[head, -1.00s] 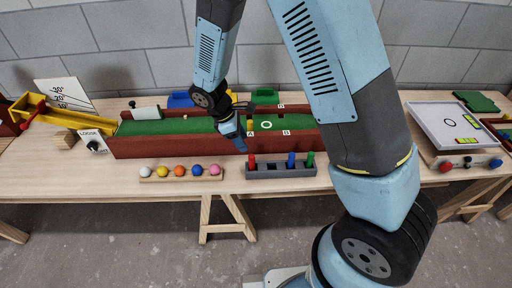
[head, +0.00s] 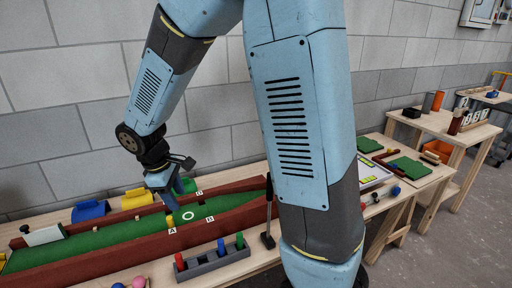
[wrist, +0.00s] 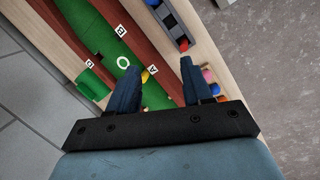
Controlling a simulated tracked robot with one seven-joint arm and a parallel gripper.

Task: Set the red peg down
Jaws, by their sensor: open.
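The red peg (head: 179,262) stands upright in the left end of a grey rack (head: 205,264), beside a blue peg (head: 221,247) and a green peg (head: 240,241). Its red top (wrist: 184,44) also shows in the wrist view, at the near end of the rack. My gripper (head: 178,197) is over the green lane (head: 120,246), near the letter A and the white ring. In the wrist view my gripper (wrist: 157,68) has its two fingers wide apart with nothing held between them. The red peg is apart from my fingers.
A yellow piece (head: 171,219) lies in the lane close to my fingers. Red-brown walls (head: 130,264) edge the lane. A blue holder (head: 89,210) and a yellow holder (head: 136,198) stand behind. Coloured balls (wrist: 209,77) sit near the rack.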

